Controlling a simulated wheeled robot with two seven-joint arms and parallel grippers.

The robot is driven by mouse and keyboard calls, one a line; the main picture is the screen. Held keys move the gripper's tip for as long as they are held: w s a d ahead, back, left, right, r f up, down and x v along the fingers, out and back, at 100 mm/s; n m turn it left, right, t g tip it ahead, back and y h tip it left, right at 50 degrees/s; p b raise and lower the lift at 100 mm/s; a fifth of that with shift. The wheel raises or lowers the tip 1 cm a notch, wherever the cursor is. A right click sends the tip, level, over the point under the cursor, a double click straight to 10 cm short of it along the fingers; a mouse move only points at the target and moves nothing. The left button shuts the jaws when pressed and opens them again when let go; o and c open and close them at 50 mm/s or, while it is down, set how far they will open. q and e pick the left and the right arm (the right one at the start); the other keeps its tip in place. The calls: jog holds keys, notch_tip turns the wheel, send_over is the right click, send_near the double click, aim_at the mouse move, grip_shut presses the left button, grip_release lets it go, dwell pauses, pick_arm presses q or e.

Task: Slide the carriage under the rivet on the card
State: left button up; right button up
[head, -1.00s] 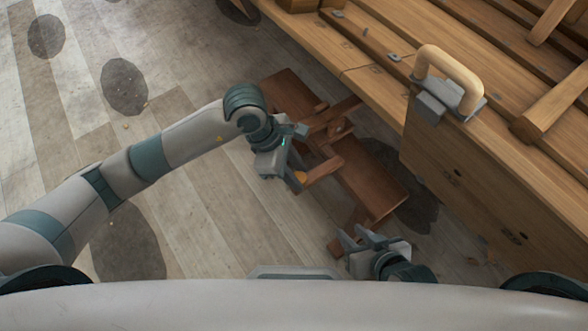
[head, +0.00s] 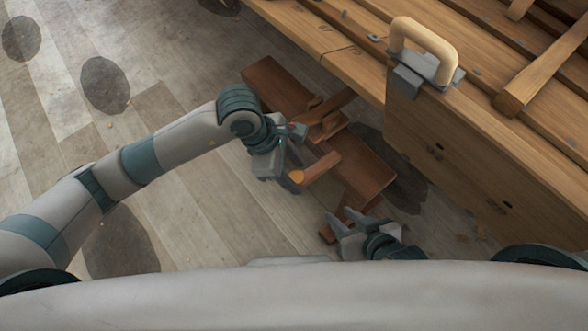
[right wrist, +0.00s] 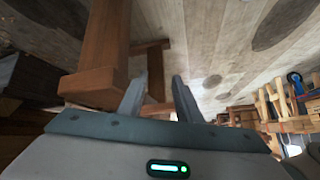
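I take the metal piece with the pale wooden loop handle (head: 428,45) on the hull's top edge, in the head view, to be the carriage. I cannot make out which small fitting is the task's rivet, nor the card. My right gripper (head: 343,221) is low, near the bench's near end. Its two fingers stand apart and empty, also in the right wrist view (right wrist: 157,92). Neither gripper touches the loop handle.
The brown bench (head: 365,175) stands on the plank floor beside the wooden hull (head: 470,150). Small grey metal fittings (head: 376,38) lie on the hull planks. The floor at the left is open, with dark round patches.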

pick_arm(q)
jog(key=shift+r, duration=0.1)
jog(key=p+v, duration=0.1)
jog(key=v, duration=1.6)
pick_arm(e)
jog(key=shift+s+d+f+g+h, duration=0.2)
jog(key=shift+d+g, duration=0.05)
jog(key=shift+d, duration=0.15)
jog(key=shift+s+d+f+g+h, duration=0.15)
jog(key=shift+d+g+h, duration=0.1)
jog(key=shift+d, duration=0.15)
pick_arm(q)
jog(key=shift+s+r, duration=0.1)
jog(key=shift+r, duration=0.05)
pick_arm(e)
jog(key=shift+s, duration=0.15)
